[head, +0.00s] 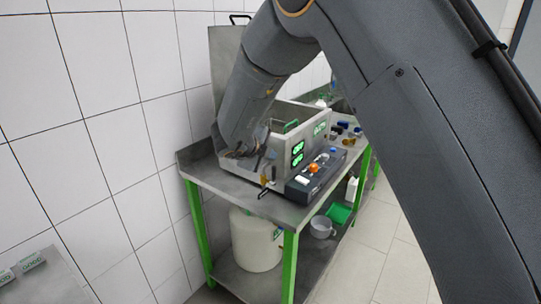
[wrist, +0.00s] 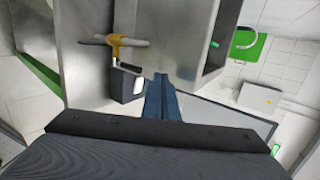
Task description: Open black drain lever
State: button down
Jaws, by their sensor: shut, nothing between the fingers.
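The black drain lever (head: 263,192) is a small dark handle at the brass drain valve (head: 269,175), low on the front left corner of the steel tank (head: 283,178). In the wrist view the yellow brass valve (wrist: 114,44) sticks out of the tank wall, with the black lever (wrist: 130,67) just below it. My gripper (wrist: 160,80) is shut and empty, its dark blue fingers together to the right of the lever in that view. They look apart from it, though the depth gap is hard to judge. In the head view my gripper (head: 258,160) is partly hidden by my arm, close to the tank's left side.
A control box (head: 313,175) with an orange knob (head: 313,167) stands at the tank's front. Green-legged bench (head: 290,265) carries both. A white canister (head: 256,240), jug (head: 321,227) and green tray (head: 340,213) sit below. The tiled wall (head: 100,120) is close on the left.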

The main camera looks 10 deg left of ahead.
jog(key=s+a+r+b, duration=0.2)
jog(key=s+r, duration=0.5)
jog(key=r, duration=0.3)
jog(key=w+d+n+t+y, duration=0.1)
jog(key=w+d+n+y, duration=0.1)
jog(key=w+d+n, duration=0.45)
jog(key=s+d+f+n+g+y+b, duration=0.25)
jog(key=s+d+f+n, duration=0.3)
jog(key=d, duration=0.35)
jog(key=s+d+f+n+g, duration=0.4)
jog(key=s+d+f, duration=0.3)
jog(key=s+d, duration=0.3)
jog(key=s+d+f+n+g+h+b, duration=0.1)
jog(key=s+d+f+n+g, duration=0.2)
jog(key=s+d+f+n, duration=0.3)
jog(key=s+d, duration=0.4)
jog(key=s, duration=0.5)
jog(key=shift+s+d+f+g, duration=0.3)
jog(key=shift+f+g, duration=0.05)
jog(key=shift+f, duration=0.05)
